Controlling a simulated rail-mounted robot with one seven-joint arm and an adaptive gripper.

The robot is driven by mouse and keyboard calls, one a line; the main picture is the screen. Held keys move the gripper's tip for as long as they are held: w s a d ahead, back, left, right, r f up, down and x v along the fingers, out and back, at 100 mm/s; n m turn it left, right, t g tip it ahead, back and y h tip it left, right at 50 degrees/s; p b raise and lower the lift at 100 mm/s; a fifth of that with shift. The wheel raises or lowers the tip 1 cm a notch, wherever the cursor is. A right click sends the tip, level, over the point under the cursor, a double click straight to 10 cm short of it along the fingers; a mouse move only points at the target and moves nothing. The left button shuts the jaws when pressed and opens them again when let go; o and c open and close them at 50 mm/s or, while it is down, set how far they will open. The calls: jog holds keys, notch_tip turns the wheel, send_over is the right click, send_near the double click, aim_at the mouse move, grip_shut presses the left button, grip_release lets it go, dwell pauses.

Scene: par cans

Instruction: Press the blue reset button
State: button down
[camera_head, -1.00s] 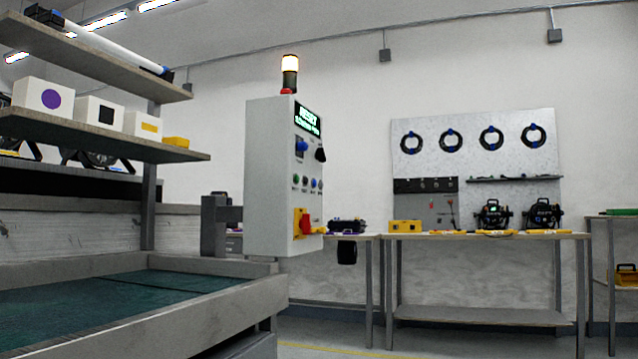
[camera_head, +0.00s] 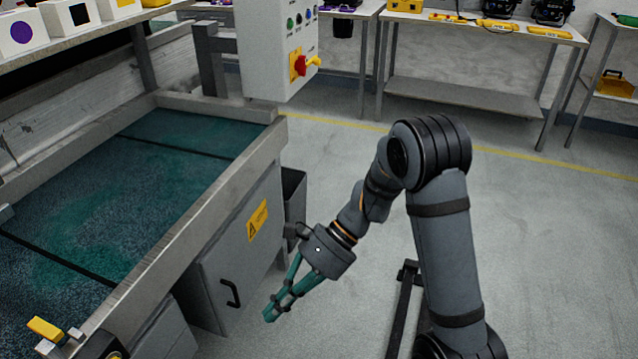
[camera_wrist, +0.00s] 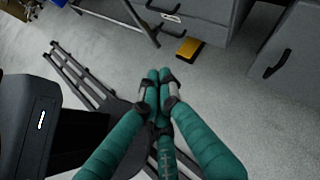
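The grey control box (camera_head: 270,60) stands at the far end of the conveyor, its top cut off by the head view's upper edge. A row of small buttons shows on its face, with a green one (camera_head: 290,23) beside a small blue one (camera_head: 299,19); their labels are too small to read. My gripper (camera_head: 271,313) has teal fingers, hangs low in front of the conveyor's side cabinet and points down-left, well below and apart from the box. In the wrist view its fingertips (camera_wrist: 158,78) meet with nothing between them. The control box is not identifiable in the wrist view.
A red and yellow switch (camera_head: 301,66) sticks out below the buttons. The conveyor (camera_head: 180,150) with its raised metal rim fills the left. Floor on the right is open up to the workbench (camera_head: 460,98).

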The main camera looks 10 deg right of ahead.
jog(key=w+r+m+t+y+p, duration=0.35)
jog(key=w+r+p, duration=0.45)
jog(key=r, duration=0.4)
jog(key=w+r+m+t+y+p, duration=0.25)
jog(key=w+r+m+p, duration=0.4)
jog(key=r, duration=0.55)
jog(key=w+d+r+m+t+p, duration=0.4)
jog(key=w+d+r+t+p, duration=0.3)
jog(key=w+r, duration=0.4)
jog(key=shift+w+d+r+p, duration=0.25)
jog(key=shift+d+r+p, duration=0.25)
jog(key=shift+p, duration=0.25)
